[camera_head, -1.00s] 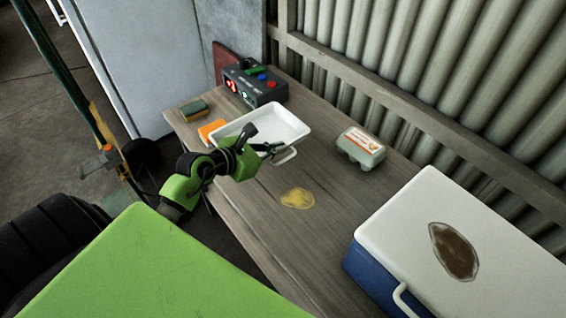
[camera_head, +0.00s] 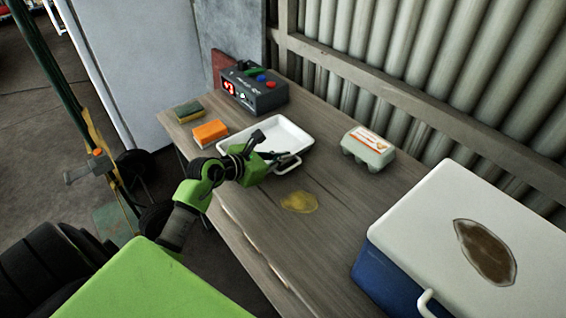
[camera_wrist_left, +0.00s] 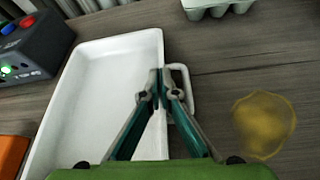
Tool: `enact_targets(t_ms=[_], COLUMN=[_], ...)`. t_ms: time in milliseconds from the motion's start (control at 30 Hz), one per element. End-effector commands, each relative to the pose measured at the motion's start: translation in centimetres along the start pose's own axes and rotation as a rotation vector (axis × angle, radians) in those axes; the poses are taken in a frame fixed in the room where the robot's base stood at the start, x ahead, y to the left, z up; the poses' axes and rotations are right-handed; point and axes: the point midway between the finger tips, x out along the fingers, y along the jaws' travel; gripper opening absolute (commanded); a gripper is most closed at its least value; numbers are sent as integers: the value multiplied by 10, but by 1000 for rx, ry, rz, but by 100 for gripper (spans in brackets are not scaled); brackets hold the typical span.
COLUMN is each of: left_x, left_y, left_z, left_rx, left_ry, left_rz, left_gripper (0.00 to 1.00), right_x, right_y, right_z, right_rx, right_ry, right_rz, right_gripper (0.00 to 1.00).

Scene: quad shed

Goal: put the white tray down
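The white tray (camera_head: 289,132) is shallow, rectangular and empty, with a loop handle on its near short side. It is level, at or just above the wooden table top; I cannot tell whether it touches. My left gripper (camera_head: 277,157) is at the handle side. In the left wrist view its two fingertips (camera_wrist_left: 165,84) come together on the tray's edge by the handle (camera_wrist_left: 187,92), and the tray (camera_wrist_left: 90,100) spreads to the left of them. My right gripper is not in view.
An orange sponge (camera_head: 210,134) lies close left of the tray, with a green-yellow sponge (camera_head: 188,111) beyond. A control box (camera_head: 256,95) stands behind. An egg carton (camera_head: 368,148) and a cooler (camera_head: 440,220) are to the right. A yellow stain (camera_head: 299,202) marks otherwise clear wood in front.

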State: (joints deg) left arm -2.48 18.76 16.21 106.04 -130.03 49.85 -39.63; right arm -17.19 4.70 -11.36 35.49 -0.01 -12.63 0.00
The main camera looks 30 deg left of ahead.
Motion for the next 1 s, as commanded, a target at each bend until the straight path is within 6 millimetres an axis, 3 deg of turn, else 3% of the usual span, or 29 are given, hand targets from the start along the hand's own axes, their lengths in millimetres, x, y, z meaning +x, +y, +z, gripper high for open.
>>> enact_targets(t_ms=[300,400,767,867,1000], left_x=[1,0,-1,-9,-35], left_y=[0,0,0,1,1], left_z=[-2,-1,2,3,5], left_rx=[1,0,0,1,3], left_ry=[-1,0,-1,2,4], left_rz=[1,0,0,1,1], left_gripper=[0,21,21,21,21], right_x=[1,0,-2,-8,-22], right_y=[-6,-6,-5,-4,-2], right_z=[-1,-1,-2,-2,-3], right_rx=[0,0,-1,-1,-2], right_ry=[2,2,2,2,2], right_rz=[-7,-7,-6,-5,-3], right_gripper=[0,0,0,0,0])
